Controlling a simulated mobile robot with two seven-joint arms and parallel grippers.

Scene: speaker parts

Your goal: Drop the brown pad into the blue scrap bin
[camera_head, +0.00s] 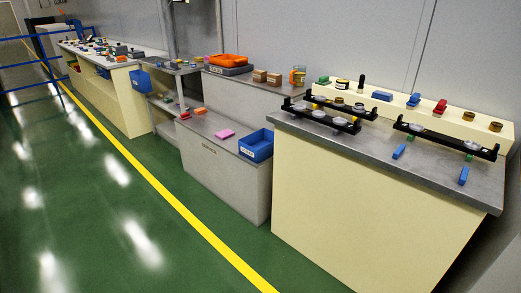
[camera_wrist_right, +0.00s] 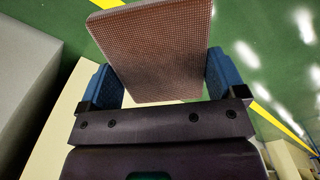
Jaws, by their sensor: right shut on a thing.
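In the right wrist view my right gripper (camera_wrist_right: 161,75) is shut on the brown pad (camera_wrist_right: 155,40). The pad is a flat brown slab with a fine dotted surface, held between the two blue fingers with a pale edge showing. Neither gripper shows in the head view. A blue bin (camera_head: 256,151) with a white label too small to read stands on the low grey bench at the middle. A second, smaller blue bin (camera_head: 140,80) hangs at the end of the cream bench farther left. I cannot tell by label which is the scrap bin.
A pink pad (camera_head: 224,134) lies left of the middle bin. A cream workbench (camera_head: 370,200) at the right carries black racks (camera_head: 326,118) and small parts. An orange tray (camera_head: 228,60) sits on the bench behind. The green floor (camera_head: 110,210) in front is clear.

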